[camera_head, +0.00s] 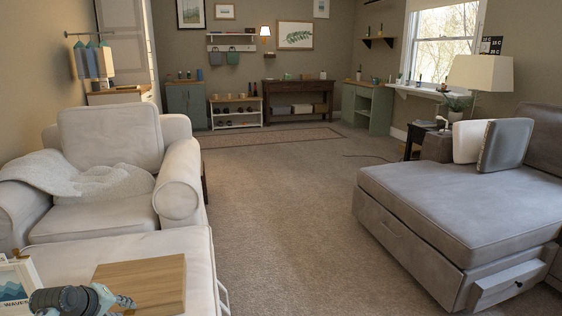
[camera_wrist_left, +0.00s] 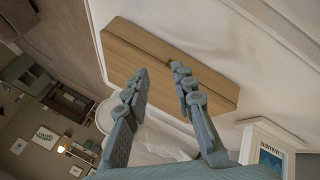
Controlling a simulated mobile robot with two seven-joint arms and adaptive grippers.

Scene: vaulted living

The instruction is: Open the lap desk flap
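The lap desk (camera_head: 150,279), a flat light-brown wooden box, lies on the white upholstered ottoman (camera_head: 180,243) at the lower left of the head view. It looks closed. In the left wrist view the lap desk (camera_wrist_left: 122,56) has a dark seam running along its length. My left gripper (camera_head: 122,302) is at the near edge of the lap desk in the head view. In the left wrist view my left gripper (camera_wrist_left: 160,71) has its fingers apart with nothing between them, over the desk. I cannot tell whether a fingertip touches the wood. My right gripper is not in view.
A white-framed "WAVES" item (camera_head: 14,284) stands left of my left gripper. A white armchair (camera_head: 110,165) with a throw blanket is behind the ottoman. A grey chaise (camera_head: 455,200) with an open drawer (camera_head: 505,284) stands at the right. The carpet between them is clear.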

